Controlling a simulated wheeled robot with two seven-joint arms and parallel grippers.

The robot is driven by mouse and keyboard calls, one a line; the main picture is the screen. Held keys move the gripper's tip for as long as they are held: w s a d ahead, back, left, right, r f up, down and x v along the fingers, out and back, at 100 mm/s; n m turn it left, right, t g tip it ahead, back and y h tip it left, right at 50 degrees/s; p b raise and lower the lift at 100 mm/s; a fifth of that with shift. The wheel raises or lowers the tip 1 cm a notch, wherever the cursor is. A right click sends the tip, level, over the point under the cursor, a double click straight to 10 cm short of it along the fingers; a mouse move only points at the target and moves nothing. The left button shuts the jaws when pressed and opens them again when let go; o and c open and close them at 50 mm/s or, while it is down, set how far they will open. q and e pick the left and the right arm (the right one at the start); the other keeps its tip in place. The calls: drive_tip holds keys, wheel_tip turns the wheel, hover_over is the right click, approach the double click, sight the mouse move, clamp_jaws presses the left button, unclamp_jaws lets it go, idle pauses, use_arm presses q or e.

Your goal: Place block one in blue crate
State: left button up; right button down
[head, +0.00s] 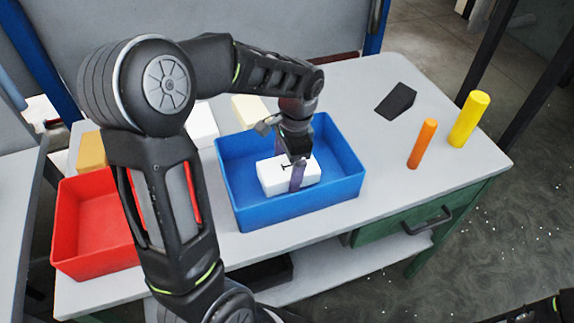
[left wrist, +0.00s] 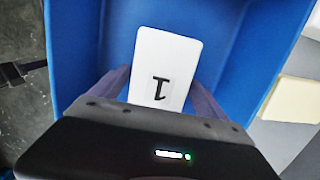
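Block one (head: 272,180) is a white block marked with a black 1. It is inside the blue crate (head: 300,205), low between its walls; whether it touches the floor is hard to tell. My left gripper (head: 293,176) reaches down into the crate, one finger on each side of the block. In the left wrist view the block (left wrist: 165,60) fills the gap between the fingertips, which appear to touch its sides. The blue crate's wall (left wrist: 262,65) also shows there. My right gripper is not in view.
A red crate (head: 90,262) stands left of the blue one. Behind them are a tan block (head: 92,152), a white block (head: 201,125) and a cream block (head: 248,111). To the right are a black piece (head: 396,101), an orange cylinder (head: 422,145) and a yellow cylinder (head: 468,119).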

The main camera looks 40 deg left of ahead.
use_arm(q)
drive_tip(key=shift+o, duration=0.6)
drive_tip(key=shift+r, duration=0.25)
wheel_tip(320, 180, up, 12)
drive_tip(key=w, duration=0.1)
drive_tip(key=shift+d, duration=0.45)
drive_tip(key=shift+w+f, duration=0.1)
drive_tip(key=shift+f, duration=0.05)
